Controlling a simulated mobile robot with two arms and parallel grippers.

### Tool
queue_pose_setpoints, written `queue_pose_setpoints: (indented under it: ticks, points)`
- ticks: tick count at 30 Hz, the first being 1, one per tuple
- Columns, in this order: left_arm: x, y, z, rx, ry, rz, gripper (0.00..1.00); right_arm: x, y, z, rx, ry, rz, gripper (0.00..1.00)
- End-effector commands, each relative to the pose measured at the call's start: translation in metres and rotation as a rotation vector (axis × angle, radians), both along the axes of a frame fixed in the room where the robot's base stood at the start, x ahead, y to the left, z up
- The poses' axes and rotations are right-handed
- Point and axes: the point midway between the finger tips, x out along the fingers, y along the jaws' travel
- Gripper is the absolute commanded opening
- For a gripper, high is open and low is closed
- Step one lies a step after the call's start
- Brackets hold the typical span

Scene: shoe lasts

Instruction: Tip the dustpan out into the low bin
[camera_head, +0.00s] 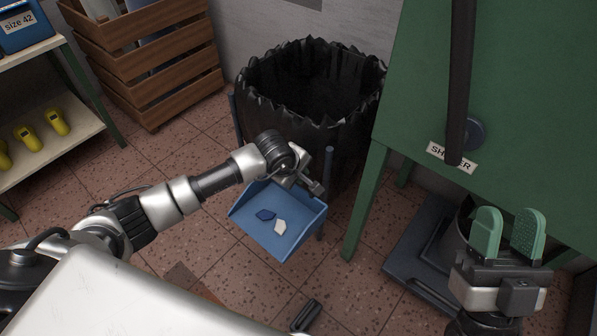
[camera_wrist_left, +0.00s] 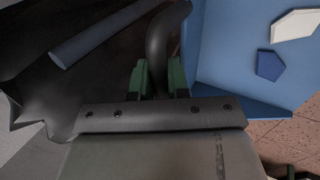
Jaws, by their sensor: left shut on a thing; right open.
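The blue dustpan (camera_head: 258,235) is in front of the bin, its tray facing up, with a dark blue scrap (camera_head: 265,215) and a white scrap (camera_head: 280,227) in it. My left gripper (camera_head: 306,183) is shut on its dark curved handle, seen between green fingers in the left wrist view (camera_wrist_left: 158,48). Both the blue scrap (camera_wrist_left: 269,66) and white scrap (camera_wrist_left: 295,25) show there too. The bin (camera_head: 345,140) is lined with a black bag, has blue posts and stands behind the dustpan, its mouth open. My right gripper (camera_head: 507,234) is open and empty at the lower right.
A wooden crate (camera_head: 150,60) is behind left, beside a shelf (camera_head: 60,130) with yellow shoe lasts. A dark platform (camera_head: 415,235) and a dark object (camera_head: 307,315) are on the tiled floor.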

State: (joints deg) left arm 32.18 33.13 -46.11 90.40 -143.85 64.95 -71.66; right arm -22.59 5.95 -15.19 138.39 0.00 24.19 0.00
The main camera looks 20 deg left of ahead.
Motion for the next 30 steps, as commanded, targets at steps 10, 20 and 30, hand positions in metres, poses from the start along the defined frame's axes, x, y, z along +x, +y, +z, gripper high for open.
queue_pose_setpoints:
  ticks: [10, 20, 30]
  points:
    - [0.001, 0.0, 0.006, 0.008, 0.024, 0.0, 0.0, 0.013, 0.001, -0.01, -0.039, 0.131, -0.007, 0.42]
    - [0.001, 0.0, 0.009, 0.019, 0.05, 0.0, 0.0, 0.023, 0.002, -0.022, -0.075, 0.254, -0.014, 0.42]
    - [0.001, 0.0, 0.01, 0.021, 0.056, 0.0, 0.0, 0.026, 0.002, -0.026, -0.084, 0.286, -0.015, 0.42]
